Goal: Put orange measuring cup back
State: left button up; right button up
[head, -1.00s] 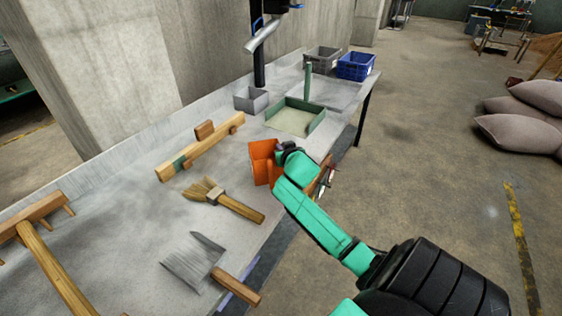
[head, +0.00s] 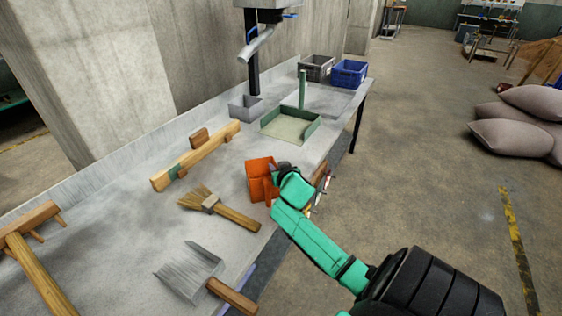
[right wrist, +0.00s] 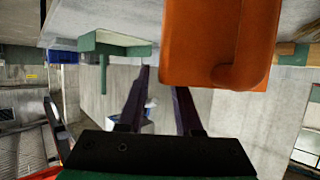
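The orange measuring cup (head: 259,182) is a box-shaped scoop near the front edge of the table. It looks upright on the tabletop. My right gripper (head: 279,172) is at its right side, close to it; its fingertips are hard to make out in the head view. In the right wrist view the cup (right wrist: 215,40) fills the upper right, with its handle-like bulge low on it. The two dark fingers (right wrist: 160,85) stand apart with a clear gap, and the cup overlaps the tip of one. I cannot tell whether they touch. My left gripper is out of view.
On the table (head: 120,215) are a brush (head: 220,208), a wide comb-like scraper (head: 190,270), a wooden bar (head: 197,157), a green-rimmed tray (head: 290,128), and a small grey bin (head: 246,107). Grey (head: 316,67) and blue (head: 349,73) crates stand at the back.

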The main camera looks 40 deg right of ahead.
jog(key=v, duration=1.1)
jog(key=shift+s, duration=0.15)
jog(key=shift+a, duration=0.1)
jog(key=s+a+f+n+g+y, duration=0.8)
jog(key=s+a+f, duration=0.6)
jog(key=a, duration=0.4)
jog(key=s+f+g+h+p, duration=0.1)
jog(key=s+f+g+p, duration=0.15)
jog(key=f, duration=1.95)
jog(key=s+d+f, duration=0.3)
jog(key=s+f, duration=0.9)
jog(key=s, duration=0.4)
jog(key=shift+s+f+h, duration=0.15)
jog(key=shift+s+h, duration=0.15)
jog(key=shift+s, duration=0.1)
